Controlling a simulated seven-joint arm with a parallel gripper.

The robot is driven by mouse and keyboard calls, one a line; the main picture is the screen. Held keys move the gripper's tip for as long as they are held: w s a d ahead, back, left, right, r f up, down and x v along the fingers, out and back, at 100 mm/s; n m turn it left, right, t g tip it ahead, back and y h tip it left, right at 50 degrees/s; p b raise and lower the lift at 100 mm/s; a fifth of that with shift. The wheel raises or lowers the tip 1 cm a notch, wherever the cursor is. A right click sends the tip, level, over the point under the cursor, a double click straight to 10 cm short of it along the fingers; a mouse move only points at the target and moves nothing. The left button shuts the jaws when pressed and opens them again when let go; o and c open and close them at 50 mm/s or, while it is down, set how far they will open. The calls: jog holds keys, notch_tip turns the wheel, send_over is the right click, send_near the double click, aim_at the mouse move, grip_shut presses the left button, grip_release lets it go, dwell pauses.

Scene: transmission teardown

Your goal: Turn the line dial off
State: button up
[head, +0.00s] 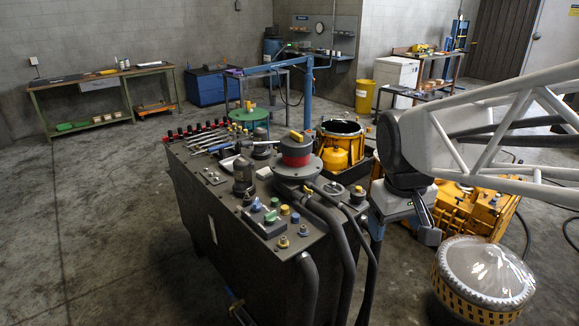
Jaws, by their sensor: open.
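A large round dial (296,150) with a red band, a dark body and a yellow bar on top stands on the dark control cabinet (195,205). It looks most like the line dial, but no label is readable. Smaller green, blue and yellow knobs (270,217) sit in front of it on the cabinet top. My gripper (428,225) hangs to the right of the cabinet, apart from the dial and holding nothing that I can see. Its fingers are small and dark here, pointing down, and appear open.
Thick black hoses (335,225) run down the cabinet's right side. Yellow machine parts (465,208) and a clear-topped drum (485,268) stand beneath my arm. A yellow drum (340,128) stands behind the cabinet. Benches line the walls. The floor at left is open.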

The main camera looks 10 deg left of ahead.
jog(key=w+a+n, duration=0.4)
jog(key=w+a, duration=0.3)
jog(key=w, duration=0.6)
jog(key=n+g+h, duration=0.2)
jog(key=n+h, duration=0.2)
jog(key=n, duration=0.6)
send_near(256, 201)
jog(key=f, duration=0.1)
jog(key=shift+d+f, duration=0.1)
jog(key=shift+d, duration=0.1)
jog(key=shift+f, duration=0.1)
jog(key=shift+x, duration=3.8)
jog(key=shift+w, duration=0.1)
jog(key=c, duration=0.9)
